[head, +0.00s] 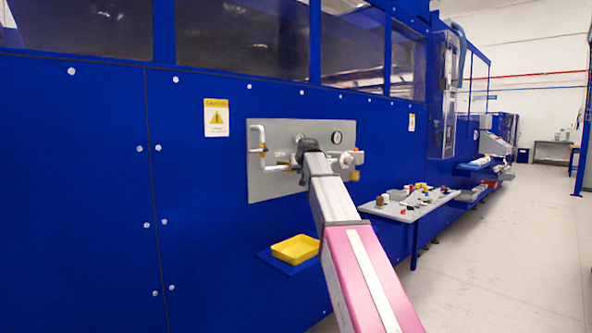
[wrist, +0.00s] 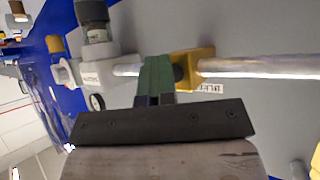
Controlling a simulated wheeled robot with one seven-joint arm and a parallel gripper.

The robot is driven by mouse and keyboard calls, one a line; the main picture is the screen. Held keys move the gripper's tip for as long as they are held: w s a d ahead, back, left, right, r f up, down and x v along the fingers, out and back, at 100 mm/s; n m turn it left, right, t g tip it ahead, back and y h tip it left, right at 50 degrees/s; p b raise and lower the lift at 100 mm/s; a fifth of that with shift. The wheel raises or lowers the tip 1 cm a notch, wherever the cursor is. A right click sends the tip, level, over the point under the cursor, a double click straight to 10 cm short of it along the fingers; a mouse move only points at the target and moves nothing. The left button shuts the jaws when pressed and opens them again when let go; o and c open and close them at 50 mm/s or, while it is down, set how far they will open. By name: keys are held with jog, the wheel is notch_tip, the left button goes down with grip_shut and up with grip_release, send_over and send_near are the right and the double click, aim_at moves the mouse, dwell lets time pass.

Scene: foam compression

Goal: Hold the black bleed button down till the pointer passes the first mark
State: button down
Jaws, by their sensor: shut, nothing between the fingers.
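In the head view a grey panel (head: 268,187) on the blue machine wall carries white pipes (head: 257,140) and a round gauge (head: 336,138). My gripper (head: 306,147) is in front of the panel and hides its middle. In the wrist view my gripper (wrist: 156,72) is shut and empty, its green fingers beside a yellow fitting (wrist: 200,68) on the pipe. A dark round part, perhaps the black bleed button (wrist: 179,74), shows between fingers and fitting; I cannot tell whether they touch or it is pressed. The gauge's pointer and marks are too small to read.
A white fitting (wrist: 90,72) and a grey cylinder (wrist: 95,22) stand close to my fingers. Below the panel is a yellow tray (head: 296,249) on a blue shelf. A table (head: 410,212) with small parts stands to the right. The floor at right is clear.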

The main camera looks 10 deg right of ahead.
jog(key=shift+s+d, duration=0.35)
jog(key=shift+s, duration=0.2)
jog(key=shift+s, duration=0.1)
jog(key=s+d, duration=0.1)
jog(key=s, duration=0.1)
jog(key=s+d, duration=0.2)
dwell(0.4)
jog(key=s+f+g, duration=0.2)
jog(key=s+f, duration=0.2)
jog(key=f, duration=0.7)
jog(key=s+f+g, duration=0.1)
jog(key=s+f, duration=0.3)
jog(key=f, duration=0.6)
jog(key=s+f+g, duration=0.2)
jog(key=s+f, duration=0.1)
jog(key=f, duration=0.8)
jog(key=s+f+m+g+h, duration=0.1)
jog(key=s+f+g, duration=0.4)
jog(key=s+f, duration=1.8)
jog(key=shift+s+a+f+g, duration=0.3)
jog(key=shift+s+a+g, duration=0.1)
jog(key=shift+s, duration=0.15)
